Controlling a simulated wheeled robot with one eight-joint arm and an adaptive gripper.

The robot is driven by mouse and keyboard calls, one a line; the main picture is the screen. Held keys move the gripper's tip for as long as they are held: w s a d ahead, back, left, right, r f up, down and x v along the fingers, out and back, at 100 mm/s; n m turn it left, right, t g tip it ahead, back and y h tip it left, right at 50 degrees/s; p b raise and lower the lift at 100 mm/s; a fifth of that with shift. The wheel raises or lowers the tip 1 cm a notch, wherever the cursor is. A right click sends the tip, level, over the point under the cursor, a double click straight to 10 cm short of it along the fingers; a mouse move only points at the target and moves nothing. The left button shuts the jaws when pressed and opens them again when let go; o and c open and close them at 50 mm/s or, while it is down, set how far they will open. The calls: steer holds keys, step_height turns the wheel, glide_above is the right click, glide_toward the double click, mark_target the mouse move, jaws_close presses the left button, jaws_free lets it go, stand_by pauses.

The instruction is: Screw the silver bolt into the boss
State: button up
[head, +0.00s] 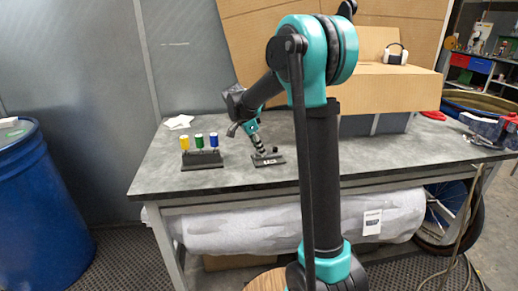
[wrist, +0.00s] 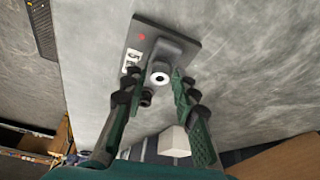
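A dark plate (head: 270,161) with a white label lies on the grey table; it fills the upper middle of the wrist view (wrist: 186,43). A raised grey block, seemingly the boss (wrist: 166,55), stands on it. A bright ring with a dark centre (wrist: 160,79), possibly the silver bolt's head, shows at the block; I cannot tell how deep it sits. My gripper (head: 259,150) points down at the plate. In the wrist view, its green fingers (wrist: 157,80) stand apart on either side of the ring, with visible gaps. A small dark knob (head: 275,149) shows by the plate.
A dark rack (head: 202,160) with yellow, green and blue capped pieces stands left of the plate. A cardboard box (head: 385,85) with headphones (head: 395,54) stands at the back right. A blue barrel (head: 40,205) stands left of the table.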

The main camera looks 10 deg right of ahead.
steer(key=n+t, duration=0.1)
steer(key=n, duration=0.2)
steer(key=n+t+y, duration=0.1)
steer(key=n, duration=0.1)
steer(key=shift+s+d+n, duration=0.1)
steer(key=shift+s+n, duration=0.05)
steer(key=shift+n, duration=0.25)
steer(key=shift+n+t+y, duration=0.25)
steer(key=shift+n+y, duration=0.25)
steer(key=shift+n, duration=0.9)
steer(key=shift+n+t+y, duration=0.25)
steer(key=shift+n+y, duration=0.25)
steer(key=shift+n, duration=0.9)
steer(key=shift+d, duration=0.1)
jaws_close()
steer(key=m+h, duration=0.1)
steer(key=m, duration=0.3)
steer(key=shift+g, duration=0.3)
steer(key=shift+m+h, duration=0.3)
steer(key=shift+h, duration=0.1)
steer(key=m, duration=0.2)
steer(key=m+g, duration=0.1)
steer(key=m, duration=0.1)
steer(key=shift+a+g+h, duration=0.2)
steer(key=shift+g+h, duration=0.1)
steer(key=shift+h, duration=0.1)
steer(key=shift+m, duration=0.3)
